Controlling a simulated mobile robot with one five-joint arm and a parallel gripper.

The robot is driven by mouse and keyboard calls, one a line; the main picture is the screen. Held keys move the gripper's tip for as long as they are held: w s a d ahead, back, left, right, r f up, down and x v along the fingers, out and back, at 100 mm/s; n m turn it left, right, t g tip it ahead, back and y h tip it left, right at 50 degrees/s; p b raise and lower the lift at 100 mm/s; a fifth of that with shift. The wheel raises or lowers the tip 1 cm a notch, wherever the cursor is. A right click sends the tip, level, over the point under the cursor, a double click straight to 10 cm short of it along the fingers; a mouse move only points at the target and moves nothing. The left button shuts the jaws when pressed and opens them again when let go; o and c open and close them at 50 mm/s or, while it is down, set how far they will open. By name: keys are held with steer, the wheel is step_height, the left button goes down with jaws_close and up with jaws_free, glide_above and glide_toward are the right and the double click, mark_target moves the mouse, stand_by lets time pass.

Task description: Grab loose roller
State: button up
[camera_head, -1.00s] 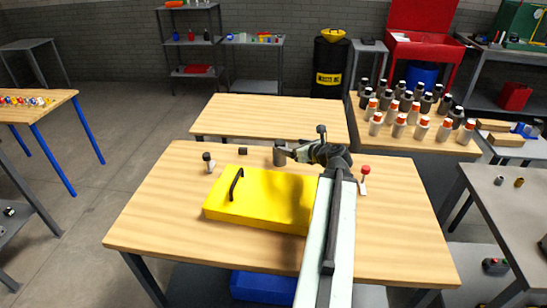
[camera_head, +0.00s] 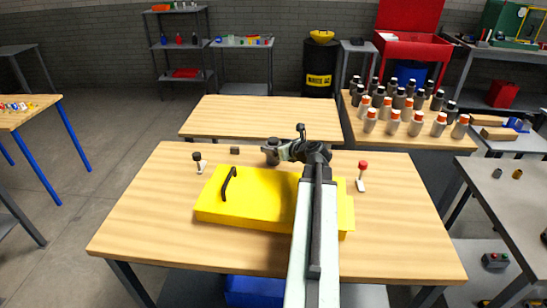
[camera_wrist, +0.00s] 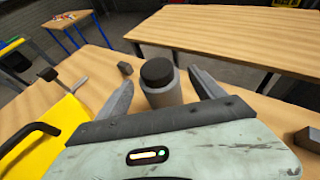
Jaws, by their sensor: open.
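A short grey cylinder with a black top, which looks like the roller (camera_wrist: 164,94), stands upright on the wooden table behind the yellow chassis panel (camera_head: 245,203). In the wrist view my gripper (camera_wrist: 160,80) is open, with one finger on each side of the cylinder. I cannot tell whether either finger touches it. In the head view my gripper (camera_head: 283,151) is at the cylinder (camera_head: 271,147), partly covering it. The cylinder's base is hidden behind the gripper body in the wrist view.
A black-topped lever (camera_head: 198,162) and a small dark block (camera_head: 235,150) stand left of the cylinder. A red-topped lever (camera_head: 362,175) stands to the right. The panel has a black handle (camera_head: 229,183). Several bottles (camera_head: 394,121) crowd the table at back right. An empty table (camera_head: 250,115) lies beyond.

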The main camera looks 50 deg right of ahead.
steer(key=shift+x, duration=1.1)
steer(key=shift+s, duration=0.1)
steer(key=shift+c, duration=0.6)
jaws_close()
steer(key=shift+r, duration=0.1)
